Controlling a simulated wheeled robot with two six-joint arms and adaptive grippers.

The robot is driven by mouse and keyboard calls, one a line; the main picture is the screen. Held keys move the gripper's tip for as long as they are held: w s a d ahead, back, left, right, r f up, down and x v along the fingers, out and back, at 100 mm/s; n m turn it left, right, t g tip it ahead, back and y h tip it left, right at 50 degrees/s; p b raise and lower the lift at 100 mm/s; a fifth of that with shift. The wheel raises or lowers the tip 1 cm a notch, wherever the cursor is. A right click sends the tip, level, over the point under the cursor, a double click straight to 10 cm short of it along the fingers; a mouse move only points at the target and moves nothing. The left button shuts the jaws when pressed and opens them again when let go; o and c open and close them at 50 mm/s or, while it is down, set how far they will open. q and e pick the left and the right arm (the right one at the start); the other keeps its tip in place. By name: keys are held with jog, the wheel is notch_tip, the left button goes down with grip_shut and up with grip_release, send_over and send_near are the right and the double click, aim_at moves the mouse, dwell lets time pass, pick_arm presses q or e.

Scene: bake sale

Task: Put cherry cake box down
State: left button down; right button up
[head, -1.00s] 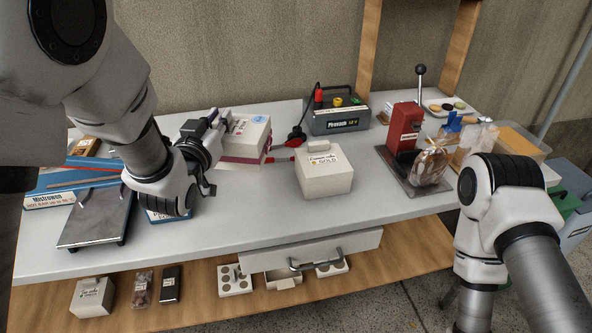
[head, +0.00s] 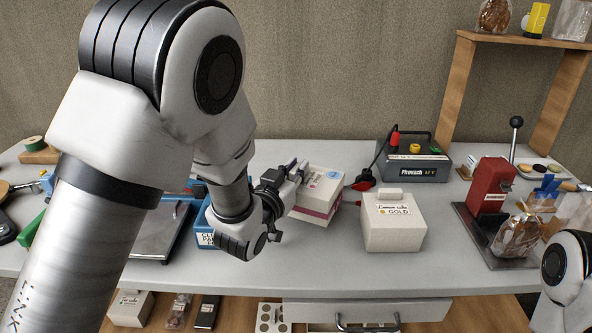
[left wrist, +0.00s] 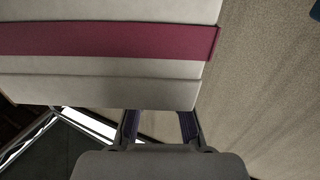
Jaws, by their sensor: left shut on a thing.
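The cherry cake box (head: 318,204), a pale box with a crimson band and a blue round sticker on top, is at the middle of the table in the head view. Its label is too small to read. My left gripper (head: 297,172) is shut on its left side. The box looks slightly tilted; I cannot tell whether its underside touches the table. In the left wrist view the box's banded side (left wrist: 110,40) fills the top, beyond the gripper's fingers (left wrist: 159,125). My right gripper is out of view.
A white lemon cake box (head: 393,228) with a gold label stands close to the right. A grey power unit (head: 412,170) with a red clamp lead is behind. A blue box (head: 204,238) is left, below my gripper. A red press (head: 489,187) stands right. The table's front middle is clear.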

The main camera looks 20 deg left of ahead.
pick_arm(q)
jog(key=shift+f+b, duration=0.45)
jog(key=shift+f, duration=0.1)
jog(key=c, duration=1.1)
grip_release()
jog(key=shift+c, duration=0.2)
